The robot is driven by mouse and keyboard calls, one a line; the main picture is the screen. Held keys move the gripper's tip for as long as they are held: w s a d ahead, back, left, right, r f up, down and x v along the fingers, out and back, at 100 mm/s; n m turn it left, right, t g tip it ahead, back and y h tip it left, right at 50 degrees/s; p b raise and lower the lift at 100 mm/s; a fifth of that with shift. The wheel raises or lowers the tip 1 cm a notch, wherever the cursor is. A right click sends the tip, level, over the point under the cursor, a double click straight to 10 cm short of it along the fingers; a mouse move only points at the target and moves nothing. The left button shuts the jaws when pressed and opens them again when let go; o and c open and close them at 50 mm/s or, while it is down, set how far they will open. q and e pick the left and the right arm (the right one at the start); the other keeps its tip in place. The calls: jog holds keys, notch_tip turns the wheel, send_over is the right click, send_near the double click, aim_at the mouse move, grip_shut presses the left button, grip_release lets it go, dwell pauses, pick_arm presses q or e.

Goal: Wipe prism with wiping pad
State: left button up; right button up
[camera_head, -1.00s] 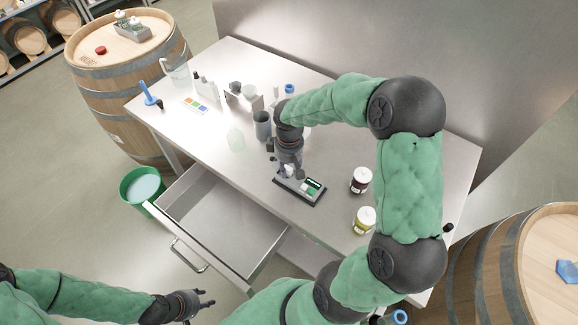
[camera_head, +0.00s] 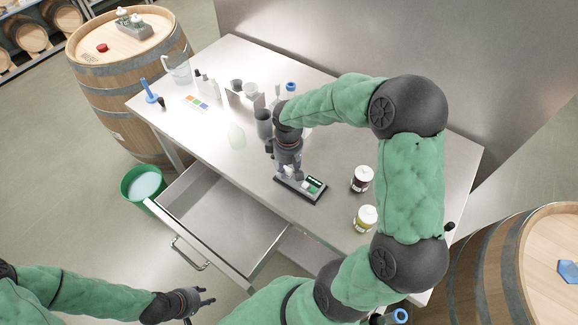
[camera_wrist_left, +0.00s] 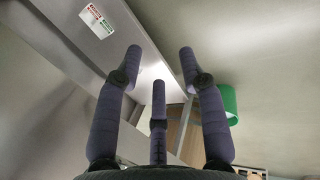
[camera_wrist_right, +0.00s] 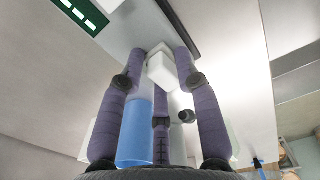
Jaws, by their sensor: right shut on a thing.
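A small instrument (camera_head: 314,190) with a black base, pale top and dark green display sits near the table's front edge. Its display (camera_wrist_right: 80,12) shows at the top left of the right wrist view. My right gripper (camera_head: 289,172) is over the instrument's left end. In the right wrist view it is shut on a small white block, the wiping pad (camera_wrist_right: 160,68), at its fingertips. The prism is not clearly visible, and I cannot tell whether the pad touches it. My left gripper (camera_head: 206,299) is open and empty, low in front of the table, left of my right arm.
An open empty drawer (camera_head: 221,205) juts out in front. A green bucket (camera_head: 130,190) stands at left.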

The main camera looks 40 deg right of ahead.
jog(key=shift+d, duration=0.1)
jog(key=shift+c, duration=0.3)
jog(key=shift+w+d, duration=0.3)
jog(key=shift+d, duration=0.55)
jog(key=shift+a, duration=0.25)
jog(key=shift+s+a, duration=0.3)
jog(key=shift+a, duration=0.45)
jog(key=shift+d, duration=0.2)
jog(key=shift+w+d, duration=0.3)
jog(key=shift+d, duration=0.5)
jog(key=shift+a, duration=0.2)
jog(key=shift+s+a, duration=0.15)
jog(key=shift+a, duration=0.15)
